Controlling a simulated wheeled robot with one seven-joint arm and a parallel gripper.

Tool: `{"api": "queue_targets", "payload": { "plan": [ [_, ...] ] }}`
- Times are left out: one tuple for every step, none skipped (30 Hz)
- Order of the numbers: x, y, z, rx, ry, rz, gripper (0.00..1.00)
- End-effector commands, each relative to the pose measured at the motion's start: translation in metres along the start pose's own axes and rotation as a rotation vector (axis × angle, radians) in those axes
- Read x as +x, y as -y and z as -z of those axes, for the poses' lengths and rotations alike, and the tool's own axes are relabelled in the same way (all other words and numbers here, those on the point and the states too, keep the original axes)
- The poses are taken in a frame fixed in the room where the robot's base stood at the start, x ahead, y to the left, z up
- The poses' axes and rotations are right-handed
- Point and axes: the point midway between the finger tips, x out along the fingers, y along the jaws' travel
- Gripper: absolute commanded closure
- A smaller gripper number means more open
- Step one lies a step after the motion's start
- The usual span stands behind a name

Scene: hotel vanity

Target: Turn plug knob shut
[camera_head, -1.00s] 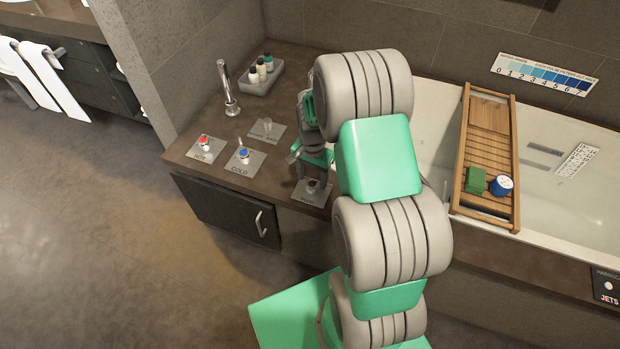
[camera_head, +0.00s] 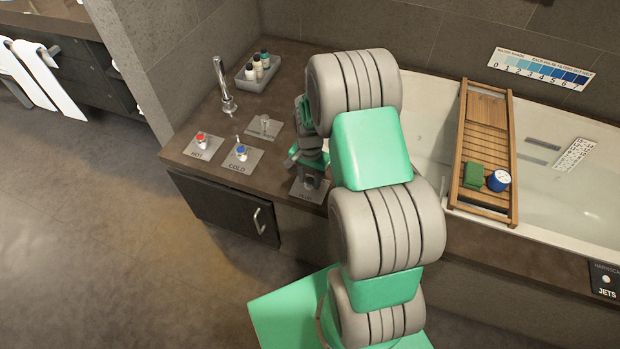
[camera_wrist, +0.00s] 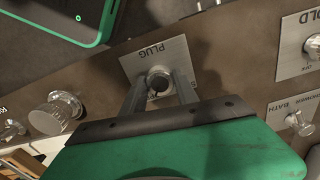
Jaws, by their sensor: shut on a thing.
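The plug knob (camera_wrist: 158,82) is a small round metal knob on a square plate (camera_wrist: 140,58) marked PLUG, seen in the wrist view. My gripper (camera_wrist: 158,92) has its two fingers on either side of the knob and is shut on it. In the head view my gripper (camera_head: 312,180) stands over the plug plate (camera_head: 303,195) at the front edge of the counter. It hides the knob there, and my arm covers the area to the right.
The red hot knob (camera_head: 200,139) and blue cold knob (camera_head: 241,151) stand to the left on the brown counter. A faucet (camera_head: 228,102) and a tray of bottles (camera_head: 248,83) are behind. The bathtub (camera_head: 560,190) with a wooden caddy (camera_head: 486,150) lies right.

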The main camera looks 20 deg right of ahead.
Motion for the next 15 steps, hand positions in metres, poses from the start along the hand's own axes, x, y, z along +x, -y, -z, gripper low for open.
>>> {"api": "queue_targets", "payload": {
  "plan": [
    [-0.0001,-0.0002,0.0001,0.0,0.0,0.0,0.89],
    [-0.0002,-0.0002,0.0001,0.0,0.0,0.0,0.92],
    [-0.0002,-0.0002,0.0001,0.0,0.0,0.0,0.95],
    [-0.0002,-0.0002,0.0001,0.0,0.0,0.0,0.97],
    [-0.0002,-0.0002,0.0001,0.0,0.0,0.0,1.0],
    [-0.0002,-0.0002,0.0001,0.001,0.0,0.0,1.0],
    [-0.0002,-0.0002,0.0001,0.001,0.0,0.0,1.0],
    [-0.0002,-0.0002,0.0001,0.0,0.0,0.0,1.0],
    [-0.0003,-0.0002,0.0001,0.0,0.0,-0.001,1.0],
    [-0.0002,-0.0002,0.0001,-0.001,0.0,-0.001,1.0],
    [-0.0003,-0.0002,0.0001,-0.003,0.0,-0.001,1.0],
    [-0.0003,-0.0003,0.0001,-0.006,0.0,-0.001,1.0],
    [-0.0003,-0.0003,0.0001,-0.01,0.0,-0.001,1.0],
    [-0.0003,-0.0003,0.0001,-0.014,0.0,-0.001,1.0],
    [-0.0003,-0.0003,0.0001,-0.023,0.0,-0.001,1.0]
  ]
}}
